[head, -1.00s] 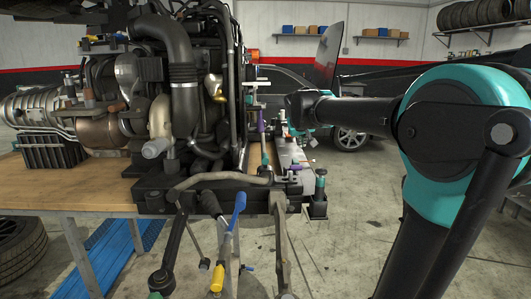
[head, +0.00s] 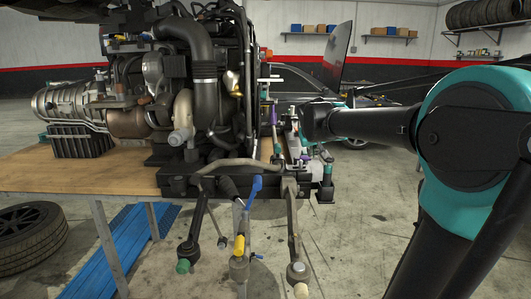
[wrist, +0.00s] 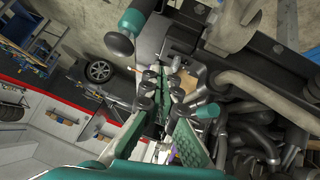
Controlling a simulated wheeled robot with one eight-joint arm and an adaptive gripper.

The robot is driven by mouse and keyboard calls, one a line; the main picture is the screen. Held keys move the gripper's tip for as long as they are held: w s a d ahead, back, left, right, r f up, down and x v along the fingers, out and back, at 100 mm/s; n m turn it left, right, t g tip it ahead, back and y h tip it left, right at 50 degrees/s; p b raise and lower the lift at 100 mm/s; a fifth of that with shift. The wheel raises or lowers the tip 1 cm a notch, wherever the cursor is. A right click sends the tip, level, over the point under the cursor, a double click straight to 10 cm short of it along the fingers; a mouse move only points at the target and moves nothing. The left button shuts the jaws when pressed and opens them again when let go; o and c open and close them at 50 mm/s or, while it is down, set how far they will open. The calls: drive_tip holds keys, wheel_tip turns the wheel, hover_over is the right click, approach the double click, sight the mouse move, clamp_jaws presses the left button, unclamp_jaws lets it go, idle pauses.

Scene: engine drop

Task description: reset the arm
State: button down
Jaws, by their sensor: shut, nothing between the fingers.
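My arm comes in from the right in the head view, with its dark far section (head: 365,123) pointing at the engine's right side. My gripper (wrist: 163,82) shows in the wrist view, with dark fingertips and teal sides; it is shut and empty. In the head view the gripper is mostly hidden behind the arm's own end. The engine (head: 205,95) stands on a wooden-topped table (head: 80,172). In the wrist view engine pipes (wrist: 265,95) lie close to the right of my gripper; I cannot tell whether they touch.
Linkage rods and a blue-and-yellow tool (head: 240,245) stick out at the engine's front. A tyre (head: 30,240) and blue sheets (head: 125,255) lie at the left. A car stands behind the arm. Floor (head: 345,235) is open at the lower middle.

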drive_tip(key=s+d+f+m+g+y, duration=0.1)
drive_tip(key=s+f+g, duration=0.3)
drive_tip(key=s+f, duration=2.5)
drive_tip(key=shift+s+d+f+y, duration=0.15)
drive_tip(key=shift+s+d+y, duration=0.4)
drive_tip(key=shift+s, duration=0.25)
drive_tip(key=shift+a, duration=0.1)
